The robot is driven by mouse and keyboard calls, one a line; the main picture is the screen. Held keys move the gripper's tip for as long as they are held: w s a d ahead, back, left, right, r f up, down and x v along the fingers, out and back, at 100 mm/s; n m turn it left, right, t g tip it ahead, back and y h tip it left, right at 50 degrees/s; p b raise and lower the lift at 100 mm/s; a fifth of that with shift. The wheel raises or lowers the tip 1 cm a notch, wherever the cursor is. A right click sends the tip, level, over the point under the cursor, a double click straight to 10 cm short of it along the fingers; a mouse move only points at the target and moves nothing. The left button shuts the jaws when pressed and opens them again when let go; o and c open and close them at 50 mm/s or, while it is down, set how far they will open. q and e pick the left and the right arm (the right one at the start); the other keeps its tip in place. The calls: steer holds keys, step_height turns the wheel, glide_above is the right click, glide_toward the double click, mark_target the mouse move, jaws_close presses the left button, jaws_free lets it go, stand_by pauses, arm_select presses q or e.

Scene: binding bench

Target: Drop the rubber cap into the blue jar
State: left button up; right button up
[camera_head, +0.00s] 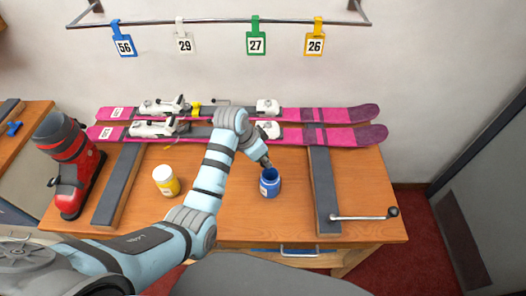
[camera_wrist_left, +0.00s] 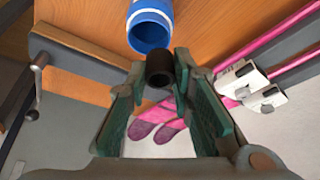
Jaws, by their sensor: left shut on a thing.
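The blue jar (camera_head: 270,187) stands upright and open on the wooden bench, right of the middle. In the left wrist view the jar (camera_wrist_left: 149,30) shows its open mouth just beyond my fingertips. My left gripper (camera_head: 266,164) is at the jar's rim, at its back left in the head view. It is shut on the dark rubber cap (camera_wrist_left: 160,68), which sits between the fingertips near the jar's mouth. In the head view the cap cannot be made out. Whether the cap touches the jar, I cannot tell. My right gripper is not in view.
A yellow jar with a white lid (camera_head: 165,180) stands left of my arm. Pink skis (camera_head: 340,114) with bindings lie along the back. Dark bars (camera_head: 324,190) flank the work area, with a crank handle (camera_head: 365,216) at right. A red ski boot (camera_head: 75,165) stands at left.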

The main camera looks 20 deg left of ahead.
arm_select(q)
steer(key=o, duration=0.9)
steer(key=v, duration=0.7)
steer(key=shift+s+a+r, duration=0.1)
steer(key=shift+r, duration=0.1)
steer(key=shift+f, duration=0.1)
